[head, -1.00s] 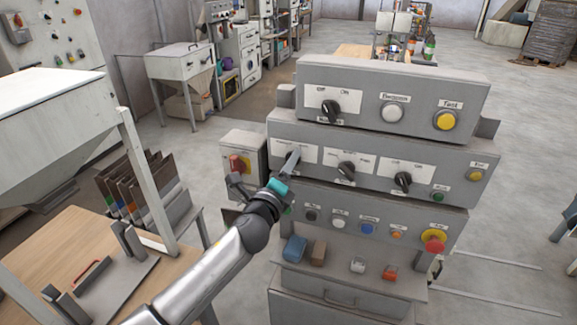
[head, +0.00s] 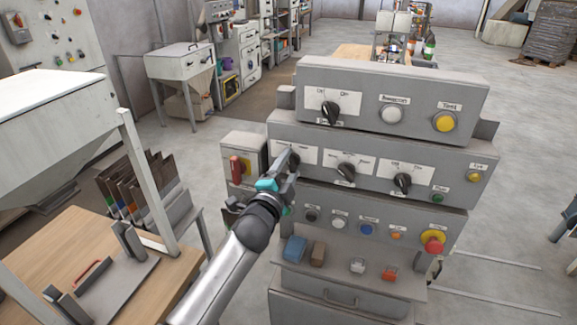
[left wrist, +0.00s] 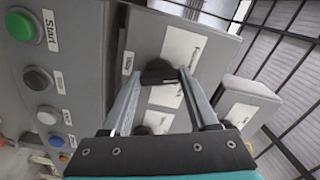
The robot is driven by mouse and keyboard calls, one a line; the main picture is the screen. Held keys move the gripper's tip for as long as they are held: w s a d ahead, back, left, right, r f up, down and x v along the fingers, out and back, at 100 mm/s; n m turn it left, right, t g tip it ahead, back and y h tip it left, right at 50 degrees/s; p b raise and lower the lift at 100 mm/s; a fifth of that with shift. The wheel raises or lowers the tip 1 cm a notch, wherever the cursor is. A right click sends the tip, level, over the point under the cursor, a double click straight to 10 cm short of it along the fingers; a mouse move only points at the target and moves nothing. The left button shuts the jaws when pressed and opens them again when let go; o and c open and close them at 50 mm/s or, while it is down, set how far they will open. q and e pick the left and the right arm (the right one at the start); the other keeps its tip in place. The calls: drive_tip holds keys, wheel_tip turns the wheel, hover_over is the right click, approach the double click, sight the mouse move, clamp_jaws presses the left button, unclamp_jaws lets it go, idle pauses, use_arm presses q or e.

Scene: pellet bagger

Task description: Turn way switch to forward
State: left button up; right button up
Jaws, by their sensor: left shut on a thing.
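The way switch is the dark rotary knob (head: 292,159) on a white plate at the left end of the middle panel row. In the left wrist view the knob (left wrist: 158,72) sits between the two finger ends; a small label beside it is hard to read. My left gripper (head: 289,164) is shut on this knob, reaching it from the front left. In the head view the fingers partly cover the knob, so its exact pointing direction is hard to tell. My right gripper is not in view.
Two more dark knobs (head: 346,168) (head: 403,182) are to the right in the same row. Below are several push buttons and a red mushroom button (head: 433,243). A box with a red handle (head: 236,168) stands close left of the panel. A wooden table (head: 80,240) is at left.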

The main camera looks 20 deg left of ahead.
use_arm(q)
drive_tip(key=shift+n, duration=1.1)
drive_tip(key=o, duration=1.4)
drive_tip(key=s, duration=1.5)
drive_tip(key=shift+s+a, duration=0.15)
drive_tip(key=shift+a, duration=0.15)
